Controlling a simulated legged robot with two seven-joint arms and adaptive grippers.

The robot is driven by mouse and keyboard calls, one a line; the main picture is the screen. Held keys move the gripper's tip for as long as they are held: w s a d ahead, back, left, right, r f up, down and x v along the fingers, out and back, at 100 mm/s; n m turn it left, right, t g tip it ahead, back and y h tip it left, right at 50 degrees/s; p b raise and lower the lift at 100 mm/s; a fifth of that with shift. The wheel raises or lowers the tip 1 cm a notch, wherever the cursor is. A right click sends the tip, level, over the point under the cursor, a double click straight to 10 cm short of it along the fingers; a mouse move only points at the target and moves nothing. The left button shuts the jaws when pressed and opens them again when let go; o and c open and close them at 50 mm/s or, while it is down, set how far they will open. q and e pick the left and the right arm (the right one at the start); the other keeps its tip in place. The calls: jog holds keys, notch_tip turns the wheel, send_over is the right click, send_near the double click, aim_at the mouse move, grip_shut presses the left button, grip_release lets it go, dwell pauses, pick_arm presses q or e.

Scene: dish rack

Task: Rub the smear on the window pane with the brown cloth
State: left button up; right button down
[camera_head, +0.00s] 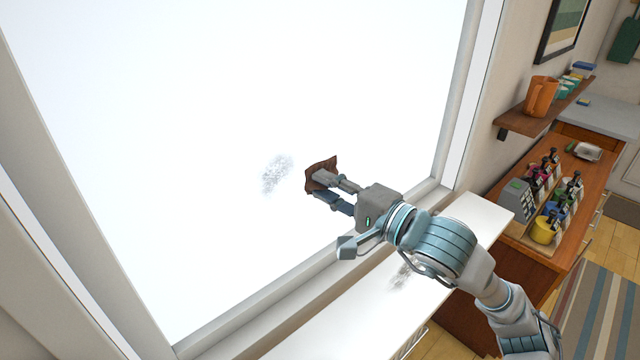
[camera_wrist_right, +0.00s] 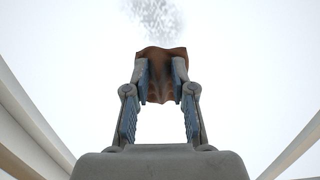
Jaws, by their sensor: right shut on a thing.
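A grey speckled smear (camera_head: 277,174) marks the bright white window pane (camera_head: 220,90). It also shows at the top of the right wrist view (camera_wrist_right: 155,14). My right gripper (camera_head: 322,184) is shut on the brown cloth (camera_head: 319,171), which sticks out past its fingertips. In the head view the cloth is just right of the smear, with a small gap between them. In the right wrist view the cloth (camera_wrist_right: 161,82) hangs between the two fingers, below the smear. I cannot tell whether the cloth touches the glass. My left gripper is not in view.
A white window sill (camera_head: 350,325) runs below the pane, with a grey smudge (camera_head: 401,276) on it under my right arm. The window frame (camera_head: 462,90) bounds the pane at right. A wooden shelf (camera_head: 540,118) and a cabinet with several bottles (camera_head: 550,180) stand further right.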

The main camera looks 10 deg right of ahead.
jog(key=shift+s, duration=0.1)
jog(key=shift+b+v, duration=0.35)
jog(key=shift+v, duration=1.1)
jog(key=shift+a, duration=0.15)
